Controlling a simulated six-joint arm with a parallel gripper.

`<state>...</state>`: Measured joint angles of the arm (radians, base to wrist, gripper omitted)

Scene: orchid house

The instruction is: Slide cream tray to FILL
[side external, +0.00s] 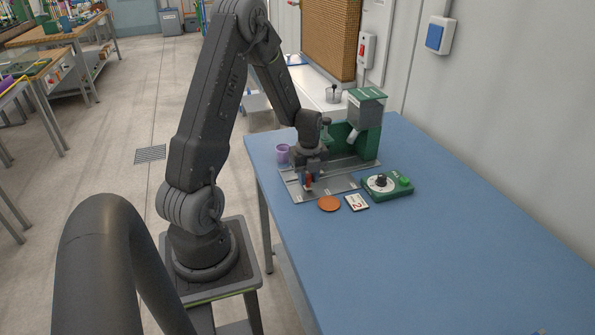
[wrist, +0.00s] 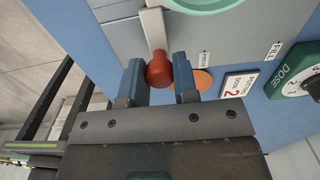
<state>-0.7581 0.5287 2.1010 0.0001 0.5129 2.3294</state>
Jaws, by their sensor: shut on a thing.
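My gripper (wrist: 158,72) is shut on a red knob (wrist: 159,70). The knob sits at the end of a cream bar (wrist: 152,28), which looks like the handle of the cream tray; the tray's body is outside the wrist view and hidden behind my gripper in the side view. The FILL label (wrist: 272,50) is on the grey plate, to the right of the knob in the wrist view. In the side view my gripper (side external: 309,181) is low over the front of the metal plate (side external: 338,185), left of the green dispenser (side external: 366,120).
A purple pot (side external: 282,153) stands behind my gripper. An orange disc (side external: 329,203), a card with a 2 (side external: 356,202) and a green dose box with a dial (side external: 388,187) lie in front of the plate. A pale green rim (wrist: 205,3) shows at the wrist view's top. The near blue table (side external: 440,260) is clear.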

